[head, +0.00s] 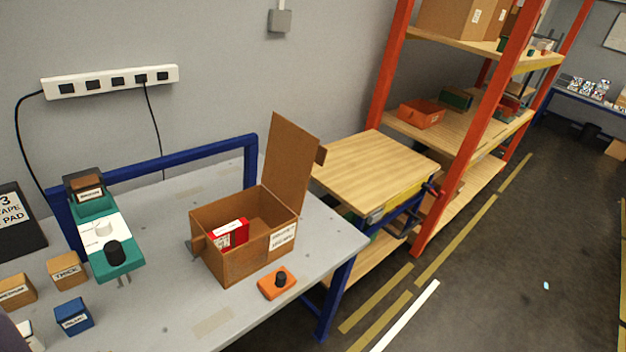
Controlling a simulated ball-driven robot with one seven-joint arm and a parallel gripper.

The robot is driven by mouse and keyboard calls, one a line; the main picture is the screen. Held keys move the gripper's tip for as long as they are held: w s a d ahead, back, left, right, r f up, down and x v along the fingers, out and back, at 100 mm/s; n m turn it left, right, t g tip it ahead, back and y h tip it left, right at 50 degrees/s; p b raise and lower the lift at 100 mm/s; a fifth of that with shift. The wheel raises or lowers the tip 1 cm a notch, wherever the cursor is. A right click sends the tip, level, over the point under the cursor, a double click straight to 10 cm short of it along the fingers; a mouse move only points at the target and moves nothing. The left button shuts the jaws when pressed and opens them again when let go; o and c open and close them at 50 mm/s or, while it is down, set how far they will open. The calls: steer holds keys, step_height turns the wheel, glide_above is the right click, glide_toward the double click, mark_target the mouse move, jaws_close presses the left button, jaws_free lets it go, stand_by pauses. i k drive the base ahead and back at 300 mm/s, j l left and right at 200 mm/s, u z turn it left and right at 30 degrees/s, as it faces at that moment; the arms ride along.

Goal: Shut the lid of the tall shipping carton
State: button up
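The tall shipping carton (240,262) stands on the grey workbench near its right end. It is brown cardboard with a white label on its right-hand side. Its lid (292,160) is open and stands up nearly upright from the carton's right rear edge. A small flap sticks out at the lid's right edge. A red and white box (231,235) is inside the carton, by its left part. My gripper is not recognisable in the view, so its distance from the lid cannot be told.
An orange block with a black knob (277,283) sits close in front of the carton. A green and white device (107,245) and small labelled blocks (68,270) stand to the left. A blue rail (180,160) runs behind. A wooden-topped cart (375,170) and orange shelving (470,130) are right.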

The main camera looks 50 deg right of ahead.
mark_target(291, 154)
steer(key=i+l+z, duration=0.25)
steer(key=i+l, duration=0.55)
steer(key=l, duration=0.25)
steer(key=i+l+z, duration=0.25)
steer(key=i+l, duration=0.6)
steer(key=l, duration=0.1)
